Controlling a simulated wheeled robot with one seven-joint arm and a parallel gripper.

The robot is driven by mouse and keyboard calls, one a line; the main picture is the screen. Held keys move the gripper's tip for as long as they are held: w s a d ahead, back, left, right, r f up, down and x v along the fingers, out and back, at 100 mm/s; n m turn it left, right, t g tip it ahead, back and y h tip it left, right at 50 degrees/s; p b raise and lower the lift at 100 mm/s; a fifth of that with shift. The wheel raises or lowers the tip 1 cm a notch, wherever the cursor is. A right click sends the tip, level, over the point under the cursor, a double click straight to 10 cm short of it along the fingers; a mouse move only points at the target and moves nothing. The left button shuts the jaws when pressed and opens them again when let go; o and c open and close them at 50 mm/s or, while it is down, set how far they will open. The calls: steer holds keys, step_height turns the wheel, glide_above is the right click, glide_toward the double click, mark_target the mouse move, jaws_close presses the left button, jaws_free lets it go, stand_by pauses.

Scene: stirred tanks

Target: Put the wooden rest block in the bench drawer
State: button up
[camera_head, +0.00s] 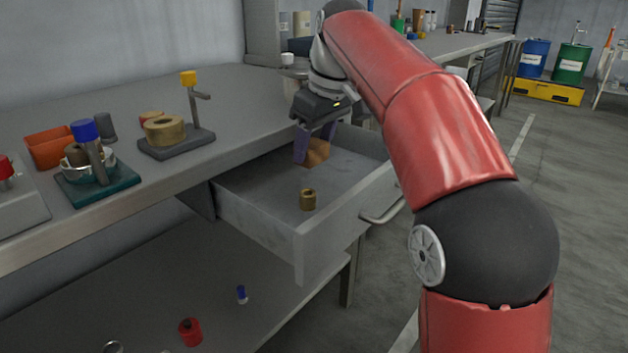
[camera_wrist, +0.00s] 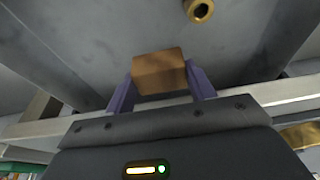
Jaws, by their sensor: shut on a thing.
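The bench drawer (camera_head: 262,231) is pulled open under the bench top, with its front and handle toward the lower right. My gripper (camera_head: 316,152) reaches down into the drawer's far part, its purple fingers shut on the wooden rest block (camera_head: 317,153). In the wrist view the block (camera_wrist: 159,72) sits between the two fingers of my gripper (camera_wrist: 161,84), with the grey drawer floor beyond it. I cannot tell whether the block touches the floor. A brass ring-like piece (camera_head: 308,199) stands in the drawer nearer its front corner; it also shows in the wrist view (camera_wrist: 199,11).
The bench top (camera_head: 232,88) holds an orange container (camera_head: 50,147), a teal-based device (camera_head: 98,190) and a grey stand with a tan ring (camera_head: 165,130). A red item (camera_head: 190,331) and a small blue-and-white one (camera_head: 242,294) are on the shelf below. Open floor lies to the right.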

mark_target(314, 166)
steer(key=shift+f+b, duration=0.7)
steer(key=shift+f, duration=1.75)
steer(key=shift+f, duration=0.2)
steer(key=o, duration=1)
steer(key=p+v, duration=0.4)
steer(key=v, duration=0.8)
steer(key=shift+r, duration=0.2)
